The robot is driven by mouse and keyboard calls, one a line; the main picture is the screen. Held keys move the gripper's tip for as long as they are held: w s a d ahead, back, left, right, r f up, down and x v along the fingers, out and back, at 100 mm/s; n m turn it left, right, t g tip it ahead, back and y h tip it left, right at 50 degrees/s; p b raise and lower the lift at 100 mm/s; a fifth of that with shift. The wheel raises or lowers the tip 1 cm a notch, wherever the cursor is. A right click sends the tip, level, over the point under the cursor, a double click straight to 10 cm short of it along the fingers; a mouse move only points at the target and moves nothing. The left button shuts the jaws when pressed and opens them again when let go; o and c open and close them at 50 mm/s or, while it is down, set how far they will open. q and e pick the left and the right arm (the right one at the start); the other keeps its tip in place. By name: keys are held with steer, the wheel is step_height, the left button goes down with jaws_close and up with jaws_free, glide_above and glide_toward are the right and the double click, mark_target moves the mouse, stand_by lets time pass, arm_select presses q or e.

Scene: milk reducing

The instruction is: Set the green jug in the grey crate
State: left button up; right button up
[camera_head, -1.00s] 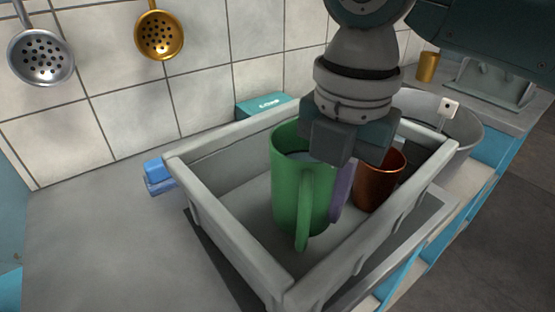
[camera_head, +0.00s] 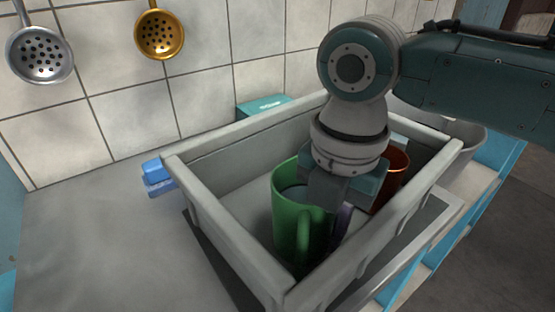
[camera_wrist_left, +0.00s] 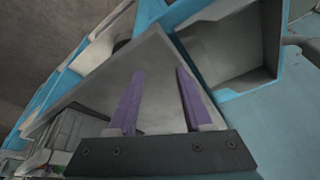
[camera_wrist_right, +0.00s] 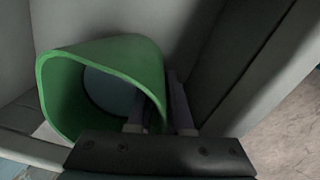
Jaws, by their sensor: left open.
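The green jug (camera_head: 288,220) is inside the grey crate (camera_head: 228,240) in the head view, near the front wall, its handle towards the camera. My right gripper (camera_head: 332,208) reaches down over its right side. In the right wrist view the jug (camera_wrist_right: 105,60) has one finger of my right gripper (camera_wrist_right: 160,115) inside its mouth and the other outside, closed about the wall. Whether the jug's base touches the crate floor is hidden. My left gripper (camera_wrist_left: 160,95) is open and empty in the left wrist view, outside the head view.
A copper-coloured cup (camera_head: 394,175) stands in the crate to the right of the jug, partly behind my gripper. A teal box (camera_head: 262,106) is behind the crate and blue blocks (camera_head: 158,178) are at its left.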

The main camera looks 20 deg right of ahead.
steer(key=shift+o, duration=1.1)
step_height(320, 180, up, 11)
steer(key=shift+r+p, duration=0.1)
steer(key=shift+p, duration=1.15)
steer(key=shift+s+d+r, duration=0.1)
steer(key=shift+r, duration=0.5)
arm_select(q)
step_height(320, 180, up, 3)
steer(key=shift+d+f, duration=0.1)
steer(key=shift+f, duration=0.05)
